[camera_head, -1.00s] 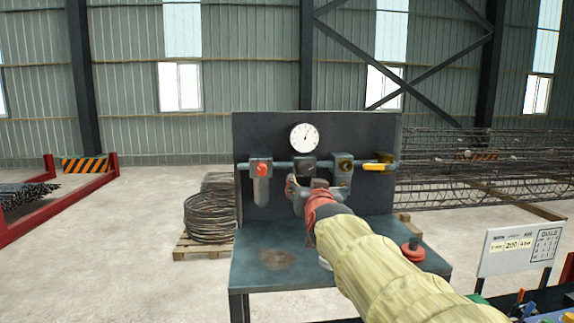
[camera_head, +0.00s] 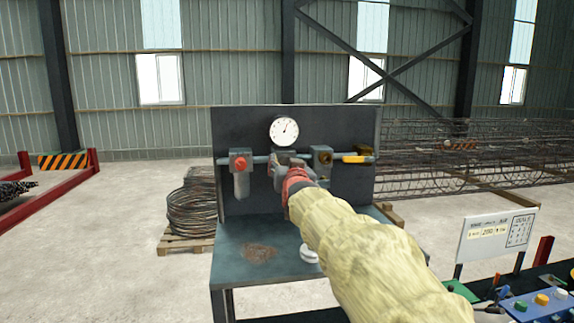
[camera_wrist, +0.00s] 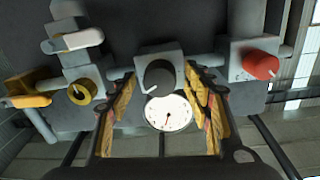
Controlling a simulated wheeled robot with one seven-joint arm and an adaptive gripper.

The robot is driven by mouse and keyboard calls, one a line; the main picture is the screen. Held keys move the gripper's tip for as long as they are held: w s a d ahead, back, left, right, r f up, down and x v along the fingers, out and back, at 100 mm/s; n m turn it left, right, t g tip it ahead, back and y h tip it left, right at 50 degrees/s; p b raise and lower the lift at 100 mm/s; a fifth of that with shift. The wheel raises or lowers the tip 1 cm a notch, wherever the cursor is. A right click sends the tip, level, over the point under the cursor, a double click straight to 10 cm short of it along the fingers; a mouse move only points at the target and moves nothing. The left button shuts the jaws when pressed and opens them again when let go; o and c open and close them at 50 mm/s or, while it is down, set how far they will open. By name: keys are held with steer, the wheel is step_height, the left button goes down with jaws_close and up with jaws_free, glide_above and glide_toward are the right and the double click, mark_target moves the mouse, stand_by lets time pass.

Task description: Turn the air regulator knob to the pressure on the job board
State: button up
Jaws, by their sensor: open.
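The air regulator's dark round knob (camera_wrist: 160,77) sits on a grey block in the middle of the pipe row, with a pale mark on its rim. My gripper (camera_wrist: 162,88) is open, its yellow-and-black fingers on either side of the knob; I cannot tell whether they touch it. In the head view my gripper (camera_head: 283,176) covers most of the regulator. The white dial gauge (camera_head: 284,131) is above it, needle pointing up and slightly right; the wrist view shows the gauge (camera_wrist: 169,113) upside down. The white job board (camera_head: 495,236) stands at right; its writing is too small to read surely.
A red knob (camera_head: 240,162) is left of the regulator. A brass-coloured fitting (camera_head: 323,157) and a yellow lever (camera_head: 355,159) are to its right. The bench top (camera_head: 235,270) below holds a white round object (camera_head: 309,254). Wire coils (camera_head: 192,211) lie behind at left.

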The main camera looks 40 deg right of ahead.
steer(key=shift+c, duration=0.5)
steer(key=c, duration=1.1)
steer(key=shift+o, duration=0.2)
steer(key=shift+n, duration=0.3)
steer(key=o, duration=1.2)
steer(key=shift+c, duration=0.2)
steer(key=shift+s+a, duration=0.1)
steer(key=v, duration=1.1)
steer(key=shift+s+a, duration=0.25)
steer(key=shift+s, duration=0.05)
